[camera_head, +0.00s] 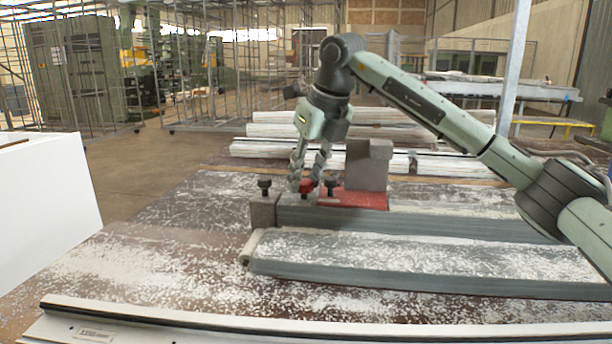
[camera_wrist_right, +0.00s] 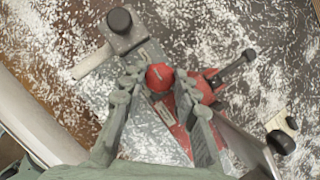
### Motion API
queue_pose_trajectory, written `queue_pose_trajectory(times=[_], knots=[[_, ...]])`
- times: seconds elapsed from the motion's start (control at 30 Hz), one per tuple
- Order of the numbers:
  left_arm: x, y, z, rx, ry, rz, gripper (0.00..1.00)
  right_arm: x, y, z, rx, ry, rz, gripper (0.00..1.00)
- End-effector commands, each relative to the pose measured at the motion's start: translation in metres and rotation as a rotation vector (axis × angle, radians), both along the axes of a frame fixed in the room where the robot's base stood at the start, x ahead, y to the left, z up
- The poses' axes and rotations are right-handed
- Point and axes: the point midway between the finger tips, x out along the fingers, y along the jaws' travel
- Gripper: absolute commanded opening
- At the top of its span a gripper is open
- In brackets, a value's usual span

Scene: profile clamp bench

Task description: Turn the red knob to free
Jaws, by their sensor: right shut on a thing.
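The red knob (camera_wrist_right: 160,77) sits between the fingertips of my right gripper (camera_wrist_right: 158,82) in the right wrist view. In the head view the red knob (camera_head: 306,186) shows small and partly hidden between the fingers of my right gripper (camera_head: 307,187), which points down at it. The gripper is shut on the knob. The knob is on the clamp with the red base plate (camera_head: 352,199), beside a grey block (camera_head: 369,165). My left gripper is in neither view.
Black knobs stand left (camera_head: 264,183) and right (camera_head: 331,182) of the red knob. A grey profile (camera_head: 420,258) lies in front of the clamp. Pale shavings cover the bench (camera_head: 150,255). Stacked profiles (camera_head: 375,131) lie behind. A white panel (camera_head: 40,210) stands at the left.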

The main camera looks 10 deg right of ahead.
Motion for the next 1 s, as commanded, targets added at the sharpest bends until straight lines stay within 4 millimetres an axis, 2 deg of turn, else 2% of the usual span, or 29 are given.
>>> queue_pose_trajectory(times=[0.27,0.47,1.0], knots=[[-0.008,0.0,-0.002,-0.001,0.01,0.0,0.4,0.0,0.0,0.001,0.0,-0.001,0.022,0.0],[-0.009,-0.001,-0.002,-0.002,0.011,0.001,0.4,0.001,-0.001,0.001,0.0,-0.001,0.105,0.0],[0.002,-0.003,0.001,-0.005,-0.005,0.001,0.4,0.003,-0.003,0.002,0.002,-0.003,0.581,0.0]])
